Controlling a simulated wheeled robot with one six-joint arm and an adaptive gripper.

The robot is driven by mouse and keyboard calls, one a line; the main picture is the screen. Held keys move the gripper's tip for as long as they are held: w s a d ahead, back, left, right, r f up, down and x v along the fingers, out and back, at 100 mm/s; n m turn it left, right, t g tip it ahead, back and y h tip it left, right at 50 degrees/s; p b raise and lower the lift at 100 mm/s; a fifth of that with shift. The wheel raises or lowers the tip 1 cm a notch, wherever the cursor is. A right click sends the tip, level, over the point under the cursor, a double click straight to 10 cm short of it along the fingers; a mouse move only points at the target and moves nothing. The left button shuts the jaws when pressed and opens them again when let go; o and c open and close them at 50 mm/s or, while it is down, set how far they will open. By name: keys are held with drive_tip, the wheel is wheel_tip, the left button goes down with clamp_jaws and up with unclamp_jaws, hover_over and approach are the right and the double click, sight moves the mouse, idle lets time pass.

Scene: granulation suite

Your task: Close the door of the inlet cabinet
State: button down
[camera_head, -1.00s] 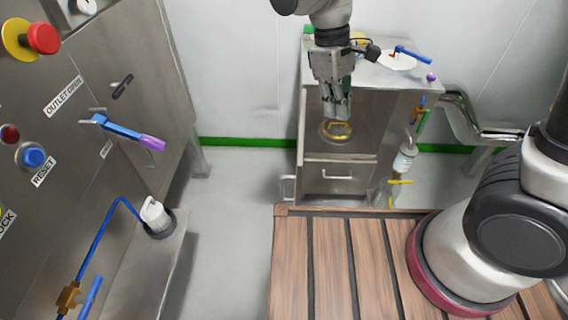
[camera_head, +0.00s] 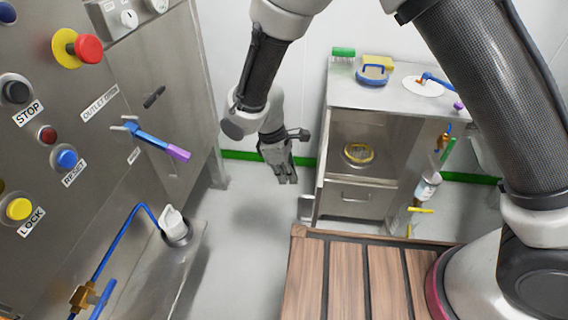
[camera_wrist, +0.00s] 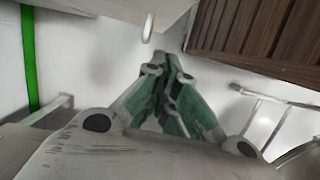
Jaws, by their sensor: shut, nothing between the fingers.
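A thin upright panel edge (camera_head: 322,150) runs along the cabinet's left side; I cannot tell clearly whether this is the open door. A small grey handle-like part (camera_head: 305,207) sticks out low there. My gripper (camera_head: 287,180) is shut and empty, pointing down just left of the cabinet, apart from it. It also shows in the wrist view (camera_wrist: 167,68).
A control panel (camera_head: 110,165) with buttons and a blue-purple lever (camera_head: 158,143) stands at left. A slatted wooden top (camera_head: 345,280) lies in front. A blue-handled item (camera_head: 372,75) and a green brush (camera_head: 343,53) are on the cabinet. Grey floor is clear between.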

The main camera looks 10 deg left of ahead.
drive_tip(key=shift+s+d+f, duration=0.1)
drive_tip(key=shift+d+f, duration=0.35)
drive_tip(key=shift+d, duration=0.35)
drive_tip(key=shift+w+d+f, duration=0.1)
drive_tip(key=shift+d+f, duration=0.3)
drive_tip(key=shift+d, duration=0.35)
drive_tip(key=shift+s+d+f, duration=0.1)
drive_tip(key=shift+d+f, duration=0.35)
drive_tip(key=shift+d, duration=0.35)
drive_tip(key=shift+d, duration=0.1)
